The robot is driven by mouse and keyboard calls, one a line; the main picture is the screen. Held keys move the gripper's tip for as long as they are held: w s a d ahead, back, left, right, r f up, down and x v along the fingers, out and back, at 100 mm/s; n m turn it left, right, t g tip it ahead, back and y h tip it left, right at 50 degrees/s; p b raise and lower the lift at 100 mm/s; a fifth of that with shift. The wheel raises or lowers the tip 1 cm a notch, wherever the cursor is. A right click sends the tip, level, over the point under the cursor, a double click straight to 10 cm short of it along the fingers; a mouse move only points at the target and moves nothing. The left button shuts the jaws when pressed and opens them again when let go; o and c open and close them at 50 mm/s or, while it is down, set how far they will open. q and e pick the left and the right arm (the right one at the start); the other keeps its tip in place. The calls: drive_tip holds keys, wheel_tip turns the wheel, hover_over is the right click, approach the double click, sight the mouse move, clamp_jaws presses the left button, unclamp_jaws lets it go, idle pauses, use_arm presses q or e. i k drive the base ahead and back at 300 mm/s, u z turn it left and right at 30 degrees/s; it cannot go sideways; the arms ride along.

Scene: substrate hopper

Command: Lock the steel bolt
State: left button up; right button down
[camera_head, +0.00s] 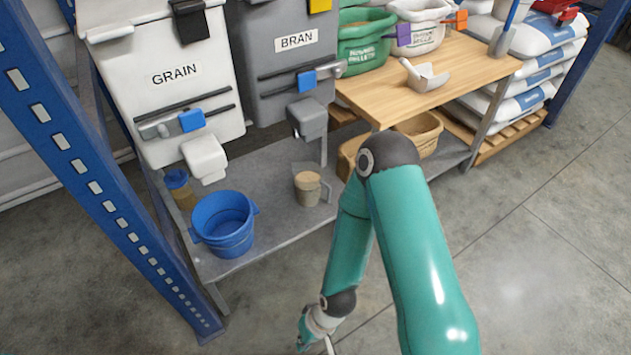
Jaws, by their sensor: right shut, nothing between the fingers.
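A grey steel bolt with a blue handle (191,121) lies across the front of the white hopper marked GRAIN (208,82). A similar steel bolt with a blue handle (306,81) lies across the grey hopper marked BRAN (265,52). I cannot tell from this view whether either bolt is locked. My right gripper (316,345) is low at the bottom edge, partly cut off by the frame. It is shut and empty, well below and away from both bolts. My left gripper is not in view.
A blue rack post (95,180) stands at left. A wooden worktop (440,88) holds a scoop (424,75). The floor at right is clear.

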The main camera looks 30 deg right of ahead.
sight(335, 68)
drive_tip(key=z, duration=0.6)
drive_tip(key=k, duration=1.35)
drive_tip(key=u, duration=0.7)
drive_tip(key=i, duration=1)
drive_tip(key=z, duration=0.1)
